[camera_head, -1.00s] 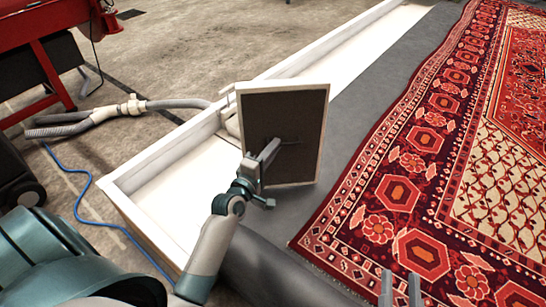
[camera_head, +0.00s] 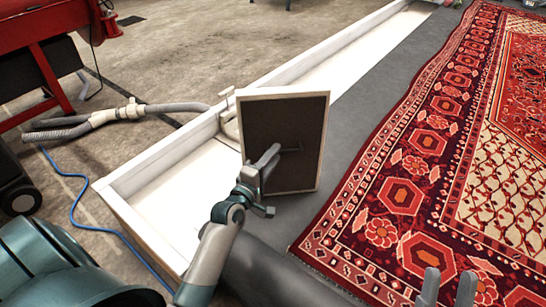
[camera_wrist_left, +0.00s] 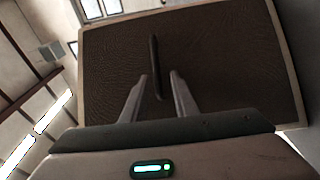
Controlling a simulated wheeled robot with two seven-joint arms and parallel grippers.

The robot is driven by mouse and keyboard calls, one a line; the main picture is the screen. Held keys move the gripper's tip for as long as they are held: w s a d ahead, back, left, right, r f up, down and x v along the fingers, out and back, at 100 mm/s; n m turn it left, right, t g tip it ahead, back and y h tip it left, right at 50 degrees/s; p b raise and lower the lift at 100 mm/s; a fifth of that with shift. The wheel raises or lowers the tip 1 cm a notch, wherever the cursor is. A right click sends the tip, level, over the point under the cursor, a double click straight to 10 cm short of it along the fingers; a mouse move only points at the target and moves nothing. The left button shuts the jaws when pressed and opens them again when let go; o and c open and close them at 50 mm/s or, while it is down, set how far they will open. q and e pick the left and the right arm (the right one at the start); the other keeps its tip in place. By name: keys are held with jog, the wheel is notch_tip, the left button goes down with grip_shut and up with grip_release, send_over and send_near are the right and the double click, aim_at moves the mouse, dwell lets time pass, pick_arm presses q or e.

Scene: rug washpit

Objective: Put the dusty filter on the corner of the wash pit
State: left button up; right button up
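The dusty filter (camera_head: 290,115), a dark panel in a pale frame, is upright and slightly tilted at the near end of the wash pit (camera_head: 110,200). It overlaps the pit's right side in the head view; its contact below is hidden. It fills much of the left wrist view (camera_wrist_left: 220,60). My left gripper (camera_head: 268,160) is at the filter's dark handle (camera_wrist_left: 155,60). Its fingers (camera_wrist_left: 159,76) stand on both sides of the handle, with gaps visible. My right gripper (camera_head: 449,280) is open and empty, low at the right over the rug.
A patterned red rug (camera_head: 400,195) covers the right side. A grey hose (camera_head: 85,122) and blue cord (camera_head: 75,205) lie left of the pit. A red machine (camera_head: 45,65) stands at the upper left. A dark roll (camera_head: 270,270) lies in front of the pit.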

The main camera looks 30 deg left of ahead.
pick_arm(q)
jog(key=shift+s, duration=0.15)
